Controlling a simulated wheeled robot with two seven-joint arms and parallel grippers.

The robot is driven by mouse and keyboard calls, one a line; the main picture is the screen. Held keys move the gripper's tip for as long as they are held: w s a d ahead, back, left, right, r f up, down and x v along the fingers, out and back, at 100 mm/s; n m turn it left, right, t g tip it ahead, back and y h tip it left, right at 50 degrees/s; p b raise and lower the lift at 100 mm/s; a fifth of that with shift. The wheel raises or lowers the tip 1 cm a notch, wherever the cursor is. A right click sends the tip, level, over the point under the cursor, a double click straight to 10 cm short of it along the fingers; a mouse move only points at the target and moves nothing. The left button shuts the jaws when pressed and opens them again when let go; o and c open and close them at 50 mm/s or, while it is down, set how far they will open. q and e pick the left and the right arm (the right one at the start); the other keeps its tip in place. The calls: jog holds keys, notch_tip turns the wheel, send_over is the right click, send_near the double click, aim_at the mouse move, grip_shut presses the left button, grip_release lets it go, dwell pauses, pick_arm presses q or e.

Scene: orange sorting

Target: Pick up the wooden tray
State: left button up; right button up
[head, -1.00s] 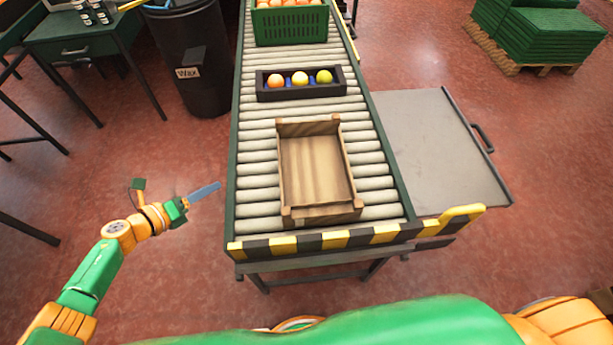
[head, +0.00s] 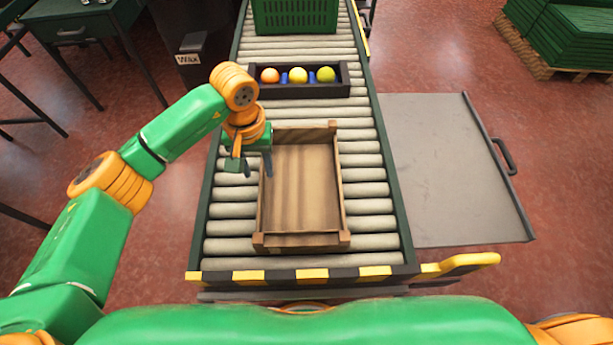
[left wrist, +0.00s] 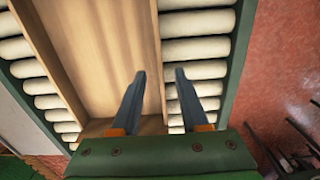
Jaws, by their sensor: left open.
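The wooden tray (head: 300,190) is an empty, open box lying on the roller conveyor, near its front end. My left gripper (head: 257,170) is at the tray's left wall in the head view, toward its back corner. In the left wrist view the tray (left wrist: 105,50) runs up the picture, and my left gripper (left wrist: 160,75) is open, with its two fingers apart on either side of the tray's wall line. I cannot tell whether the fingers touch the wall. My right gripper is not in view.
The roller conveyor (head: 370,205) has a striped front edge. Behind the tray stands a dark holder (head: 300,91) with three fruits, then a green crate (head: 295,16). A grey side plate (head: 450,170) is at right. A dark bin (head: 190,45) stands left.

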aim_at(260, 184)
pick_arm(q)
jog(key=f, duration=0.2)
jog(key=s+f, duration=0.1)
jog(key=f, duration=0.1)
jog(key=shift+s+a, duration=0.1)
jog(key=shift+f, duration=0.1)
grip_shut()
dwell(1.1)
